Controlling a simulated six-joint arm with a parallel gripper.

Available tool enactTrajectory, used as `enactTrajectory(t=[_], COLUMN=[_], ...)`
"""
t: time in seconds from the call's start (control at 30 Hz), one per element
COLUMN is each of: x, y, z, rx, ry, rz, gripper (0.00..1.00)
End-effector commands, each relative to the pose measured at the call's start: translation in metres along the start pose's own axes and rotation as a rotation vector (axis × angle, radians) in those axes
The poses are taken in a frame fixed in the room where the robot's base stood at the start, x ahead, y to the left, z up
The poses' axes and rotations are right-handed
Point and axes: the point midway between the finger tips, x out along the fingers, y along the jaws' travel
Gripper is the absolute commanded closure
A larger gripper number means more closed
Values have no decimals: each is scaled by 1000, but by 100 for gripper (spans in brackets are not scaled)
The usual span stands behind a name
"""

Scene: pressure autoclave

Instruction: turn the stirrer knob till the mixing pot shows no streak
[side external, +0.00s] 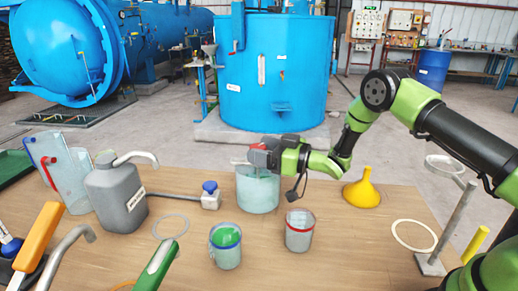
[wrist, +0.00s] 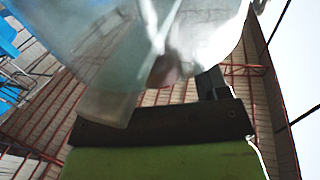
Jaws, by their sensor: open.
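A clear pot (side external: 258,193) with pale teal contents stands mid-table in the side view; I take it to be the mixing pot. I cannot make out whether a streak shows in it. My gripper (side external: 262,154) is at the pot's top, with a small red part (side external: 257,146) beside its tip. I cannot tell whether this red part is the stirrer knob. In the wrist view, my gripper (wrist: 165,95) is open, its fingers apart. A blurred translucent surface (wrist: 110,45) fills the top there, hiding detail. A blue knob (side external: 210,187) tops a small white block left of the pot.
A grey jug (side external: 116,197) is left, a yellow funnel (side external: 362,188) right. A ring stand (side external: 455,222) is at far right. Bare table lies between the red-rimmed cup and the white ring (side external: 414,236).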

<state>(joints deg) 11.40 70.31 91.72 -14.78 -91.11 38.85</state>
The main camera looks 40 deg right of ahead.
Motion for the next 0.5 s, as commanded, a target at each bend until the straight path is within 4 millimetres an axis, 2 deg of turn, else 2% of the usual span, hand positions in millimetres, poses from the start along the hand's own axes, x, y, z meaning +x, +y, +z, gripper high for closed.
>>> enactTrajectory(t=[0.17, 0.43, 0.5], x=[11, 12, 12], y=[0, 0, 0], z=[0, 0, 0], rx=[0, 1, 1], ry=[1, 1, 1], rz=[-1, 0, 0], gripper=[32, 32, 48])
